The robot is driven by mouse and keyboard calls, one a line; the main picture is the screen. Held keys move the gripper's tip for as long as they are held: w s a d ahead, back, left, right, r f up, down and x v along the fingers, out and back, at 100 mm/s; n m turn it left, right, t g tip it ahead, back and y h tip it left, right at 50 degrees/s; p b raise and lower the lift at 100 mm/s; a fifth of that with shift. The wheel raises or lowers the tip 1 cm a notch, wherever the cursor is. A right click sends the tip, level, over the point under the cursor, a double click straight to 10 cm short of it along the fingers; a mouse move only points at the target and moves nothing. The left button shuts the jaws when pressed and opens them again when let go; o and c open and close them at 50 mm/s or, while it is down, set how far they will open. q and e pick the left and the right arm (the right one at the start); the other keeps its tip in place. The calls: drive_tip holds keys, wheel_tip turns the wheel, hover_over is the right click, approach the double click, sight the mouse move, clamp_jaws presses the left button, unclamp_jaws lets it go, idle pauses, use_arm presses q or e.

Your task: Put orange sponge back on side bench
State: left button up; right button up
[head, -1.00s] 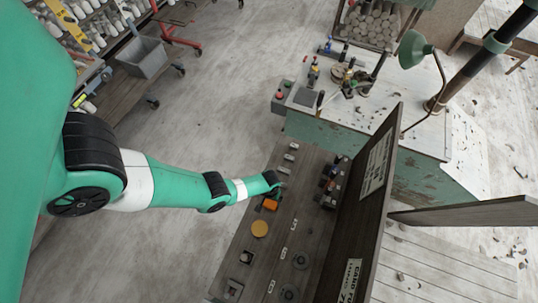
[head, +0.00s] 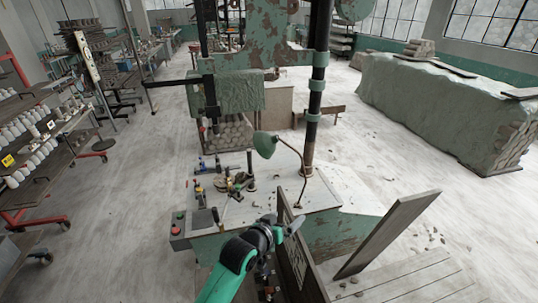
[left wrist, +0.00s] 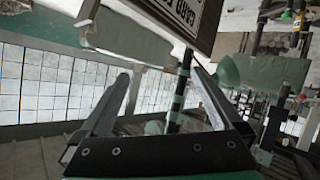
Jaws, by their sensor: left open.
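My left gripper (head: 289,224) is raised beside the upright dark board, in front of the worn green-and-white bench. In the left wrist view its two grey fingers (left wrist: 160,75) are spread apart with nothing held between them. The orange sponge shows in neither view now. Only a narrow strip of the dark bench with small tools on it (head: 267,287) shows below my arm; the rest is hidden or out of frame. My right gripper is not in view.
The upright dark board (head: 305,262) with a white sign stands close to my gripper. A green desk lamp (head: 265,146) and small tools stand on the green-and-white bench (head: 328,194). A plank (head: 388,234) leans at the right. Open floor lies at the left.

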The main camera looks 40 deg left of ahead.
use_arm(q)
drive_tip(key=s+d+r+m+t, duration=0.1)
drive_tip(key=d+r+t, duration=0.15)
drive_tip(key=r, duration=0.75)
drive_tip(key=s+d+r+m+t+h, duration=0.1)
drive_tip(key=d+r+t, duration=0.15)
drive_tip(key=r, duration=0.75)
drive_tip(key=s+d+r+m+t, duration=0.1)
drive_tip(key=s+d+r+t, duration=0.15)
drive_tip(key=r, duration=0.85)
drive_tip(key=s+d+r+m+t+h, duration=0.2)
drive_tip(key=s+r+t, duration=0.5)
drive_tip(key=s+r, duration=0.8)
wheel_tip(320, 180, up, 3)
drive_tip(key=shift+s+d+m+h, duration=0.35)
drive_tip(key=shift+d+m, duration=0.35)
drive_tip(key=shift+d, duration=0.25)
